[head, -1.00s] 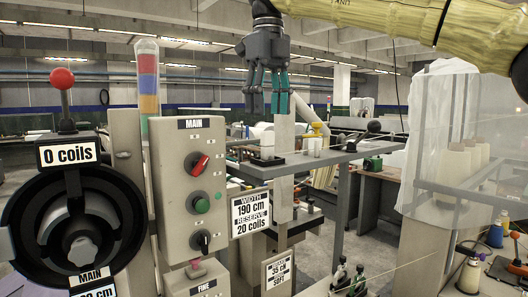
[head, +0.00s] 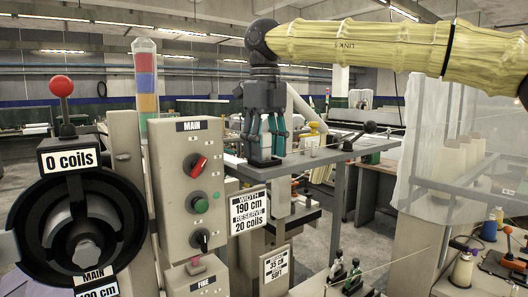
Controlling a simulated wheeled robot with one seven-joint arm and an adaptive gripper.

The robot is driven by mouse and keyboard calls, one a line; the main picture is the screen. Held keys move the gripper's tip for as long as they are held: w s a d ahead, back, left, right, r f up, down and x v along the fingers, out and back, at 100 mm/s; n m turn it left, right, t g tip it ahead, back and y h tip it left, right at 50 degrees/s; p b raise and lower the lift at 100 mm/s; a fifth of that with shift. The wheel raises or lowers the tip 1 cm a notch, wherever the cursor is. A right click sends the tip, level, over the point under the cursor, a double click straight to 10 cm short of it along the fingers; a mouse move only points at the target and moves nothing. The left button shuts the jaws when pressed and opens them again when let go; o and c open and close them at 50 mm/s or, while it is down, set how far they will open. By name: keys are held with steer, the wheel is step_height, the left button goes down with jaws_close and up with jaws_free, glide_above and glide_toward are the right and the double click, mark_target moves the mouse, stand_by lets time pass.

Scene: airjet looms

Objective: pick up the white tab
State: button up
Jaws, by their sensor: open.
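The white tab (head: 266,145) stands upright on a dark base on the grey shelf (head: 328,158) in the middle of the head view. My gripper (head: 264,153) points straight down with its fingers lowered around the tab. The fingers are open, and the tab shows as a pale strip between them. The fingers hide most of the tab, and I cannot tell whether any finger touches it.
A pale block with a yellow top (head: 313,135) and a black-knobbed lever (head: 368,128) stand to the right on the shelf. A control box (head: 190,190) with knobs and a signal tower (head: 146,85) are close on the left. A translucent sheet (head: 440,140) hangs at right.

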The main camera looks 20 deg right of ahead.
steer(key=shift+s+r, duration=0.1)
steer(key=shift+s, duration=0.1)
steer(key=shift+c, duration=0.6)
steer(key=shift+w, duration=0.15)
steer(key=c, duration=0.7)
jaws_close()
